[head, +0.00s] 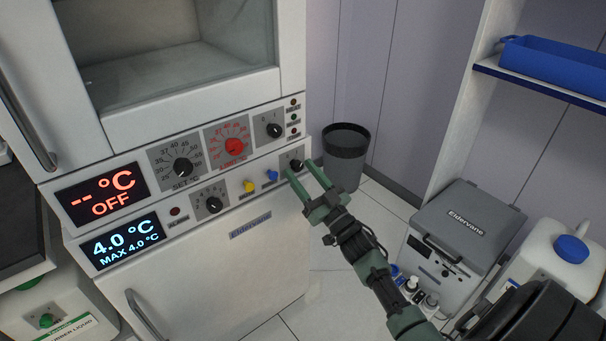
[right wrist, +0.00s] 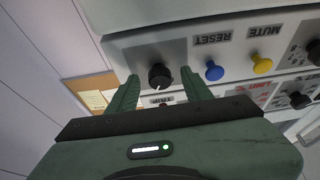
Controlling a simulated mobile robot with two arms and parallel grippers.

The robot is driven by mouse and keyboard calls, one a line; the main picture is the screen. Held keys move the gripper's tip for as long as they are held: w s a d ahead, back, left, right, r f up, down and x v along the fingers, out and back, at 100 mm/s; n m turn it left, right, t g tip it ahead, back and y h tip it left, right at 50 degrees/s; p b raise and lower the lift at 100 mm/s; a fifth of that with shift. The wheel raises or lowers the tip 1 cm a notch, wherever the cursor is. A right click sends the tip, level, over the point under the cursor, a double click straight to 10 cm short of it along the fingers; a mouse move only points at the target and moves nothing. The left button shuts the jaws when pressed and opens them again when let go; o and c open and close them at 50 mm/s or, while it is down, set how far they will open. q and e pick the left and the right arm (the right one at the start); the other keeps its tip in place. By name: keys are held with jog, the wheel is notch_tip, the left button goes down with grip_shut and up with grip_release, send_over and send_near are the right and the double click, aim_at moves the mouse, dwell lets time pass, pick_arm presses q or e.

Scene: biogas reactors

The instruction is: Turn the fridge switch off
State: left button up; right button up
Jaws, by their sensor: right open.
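The lower unit's display (head: 122,241) reads 4.0 °C, MAX 4.0 °C. A small black rotary switch (head: 297,165) sits at the right end of the lower control panel; it also shows in the right wrist view (right wrist: 160,76), where the picture is upside down. Its exact setting is hard to read. My right gripper (head: 300,170) is open, its green fingers pointing at this switch. In the right wrist view the fingers (right wrist: 161,80) stand on both sides of the knob, with a gap on each side. My left gripper is not in view.
Blue (head: 272,175) and yellow (head: 249,186) buttons sit left of the switch. The upper display (head: 103,194) reads OFF. A black bin (head: 346,150) stands right of the cabinet. A grey cooler box (head: 462,228) and a white canister (head: 555,262) stand at right.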

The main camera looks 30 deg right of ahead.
grip_shut()
